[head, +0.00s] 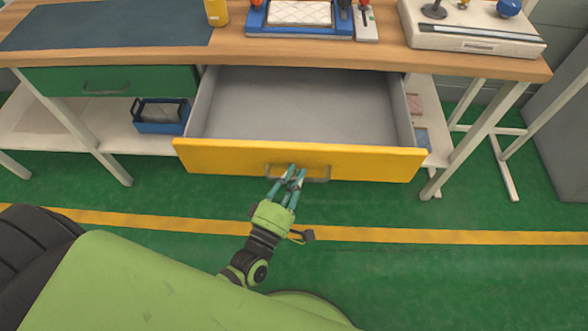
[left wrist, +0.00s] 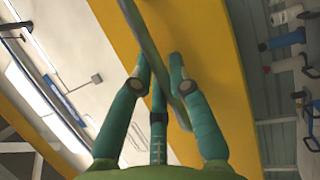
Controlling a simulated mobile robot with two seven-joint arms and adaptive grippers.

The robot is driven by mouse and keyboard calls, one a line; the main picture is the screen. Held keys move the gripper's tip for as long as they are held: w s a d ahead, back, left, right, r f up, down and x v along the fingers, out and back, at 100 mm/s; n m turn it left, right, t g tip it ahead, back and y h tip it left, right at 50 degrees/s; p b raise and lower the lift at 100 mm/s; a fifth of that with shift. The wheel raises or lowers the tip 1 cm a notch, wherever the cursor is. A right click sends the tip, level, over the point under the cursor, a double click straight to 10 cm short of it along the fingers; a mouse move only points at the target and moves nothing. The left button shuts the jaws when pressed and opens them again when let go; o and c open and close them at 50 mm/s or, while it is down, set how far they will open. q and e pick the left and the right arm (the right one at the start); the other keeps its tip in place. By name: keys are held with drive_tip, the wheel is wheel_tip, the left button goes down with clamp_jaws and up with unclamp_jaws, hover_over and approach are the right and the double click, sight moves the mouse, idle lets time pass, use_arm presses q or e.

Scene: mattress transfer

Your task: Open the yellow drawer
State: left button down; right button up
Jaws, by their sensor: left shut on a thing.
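The yellow drawer (head: 222,158) is pulled well out from under the wooden workbench, and its grey inside (head: 300,100) is empty. A metal bar handle (head: 318,178) sits on its front. My left gripper (head: 288,172) is at the handle, with its teal fingers shut around the bar. In the left wrist view the fingers (left wrist: 160,75) close on the handle bar (left wrist: 146,45), with the yellow drawer front (left wrist: 210,30) behind it. My right gripper is in neither view.
The workbench top (head: 400,62) holds a dark mat (head: 110,27), a yellow container (head: 216,12), a blue tray (head: 300,30) and a white board (head: 470,30). A green drawer (head: 110,80) is shut at the left. A blue bin (head: 160,116) stands on the lower shelf. Green floor (head: 400,280) is clear at the right.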

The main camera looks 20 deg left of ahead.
use_arm(q)
drive_tip(key=c, duration=1.2)
unclamp_jaws()
drive_tip(key=shift+o, duration=0.2)
drive_tip(key=v, duration=1.2)
